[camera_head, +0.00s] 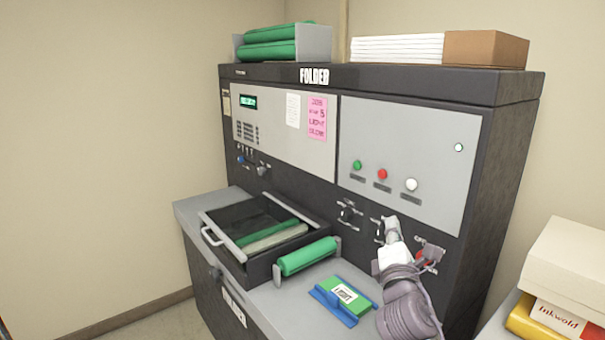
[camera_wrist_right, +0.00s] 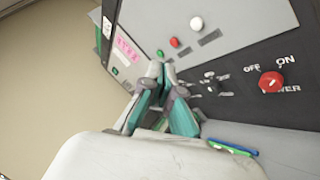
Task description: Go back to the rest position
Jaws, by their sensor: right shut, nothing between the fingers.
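My right gripper (camera_head: 388,226) is at the front of the dark folder machine (camera_head: 505,150), near a row of switches below the grey button panel. In the right wrist view its fingers (camera_wrist_right: 158,72) are closed together with nothing between them. A switch (camera_head: 349,213) is just left of the gripper in the head view. The red power knob (camera_wrist_right: 271,82) shows clearly in the wrist view, pointing near the ON label; in the head view the arm is beside it. My left gripper is not in view.
An open drawer (camera_head: 214,238) holds green and pale items. Open floor lies at the left.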

